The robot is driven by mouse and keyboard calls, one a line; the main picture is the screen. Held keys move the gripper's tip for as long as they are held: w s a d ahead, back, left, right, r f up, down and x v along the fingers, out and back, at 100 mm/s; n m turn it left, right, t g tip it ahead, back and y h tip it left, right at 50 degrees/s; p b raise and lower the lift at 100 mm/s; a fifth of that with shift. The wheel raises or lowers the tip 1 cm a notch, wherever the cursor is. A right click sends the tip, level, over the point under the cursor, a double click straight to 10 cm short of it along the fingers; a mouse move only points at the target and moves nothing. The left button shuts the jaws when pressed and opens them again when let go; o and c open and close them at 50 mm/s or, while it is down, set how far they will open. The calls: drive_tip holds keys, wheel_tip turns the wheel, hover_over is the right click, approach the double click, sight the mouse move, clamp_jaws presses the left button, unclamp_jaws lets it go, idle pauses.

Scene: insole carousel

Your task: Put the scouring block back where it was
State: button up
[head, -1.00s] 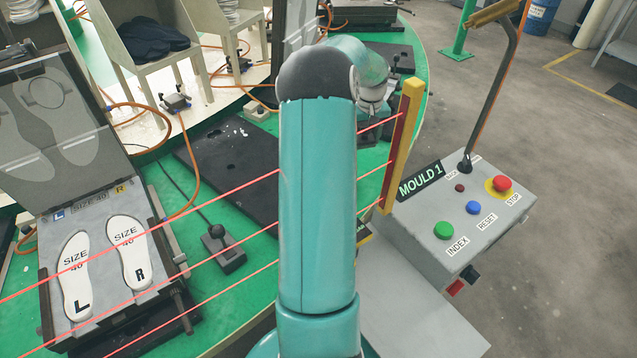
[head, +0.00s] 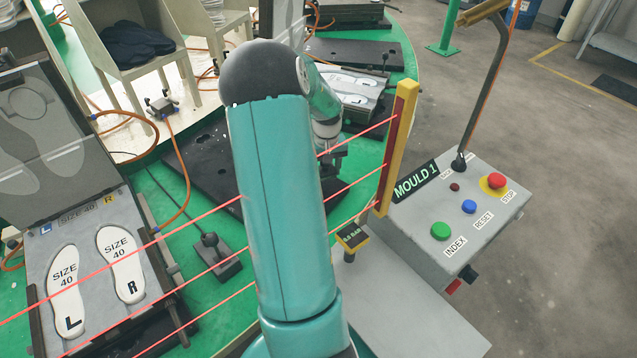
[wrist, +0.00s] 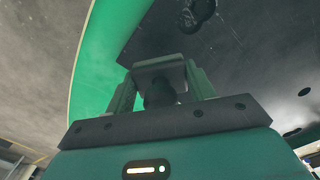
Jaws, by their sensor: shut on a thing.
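My gripper (wrist: 160,82) is shut on a grey block-like thing, which I take to be the scouring block (wrist: 158,67), held between the two fingers in the wrist view. A short dark round part shows below it, between the fingers. In the head view my gripper (head: 333,160) is small and dark, just right of my teal arm and left of the yellow post. The block cannot be made out there. Which spot the block came from cannot be told from these frames.
Red beams run from the yellow post (head: 397,150) across my arm. The open mould (head: 95,215) with two insoles is at left, a black plate (head: 205,165) behind. A control box (head: 450,215) and small gauge (head: 352,236) stand right. Another mould (head: 352,88) lies further back.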

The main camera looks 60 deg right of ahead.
drive_tip(key=shift+w+a+f, duration=0.35)
drive_tip(key=shift+f, duration=0.15)
drive_tip(key=shift+w+a+f, duration=0.15)
drive_tip(key=shift+f, duration=0.6)
drive_tip(key=shift+w+a+f, duration=0.15)
drive_tip(key=shift+f, duration=0.55)
drive_tip(key=shift+w+a+f, duration=0.15)
drive_tip(key=shift+f, duration=0.6)
drive_tip(key=shift+f, duration=0.1)
drive_tip(key=o, duration=1.2)
wheel_tip(320, 180, up, 12)
drive_tip(key=shift+r, duration=0.15)
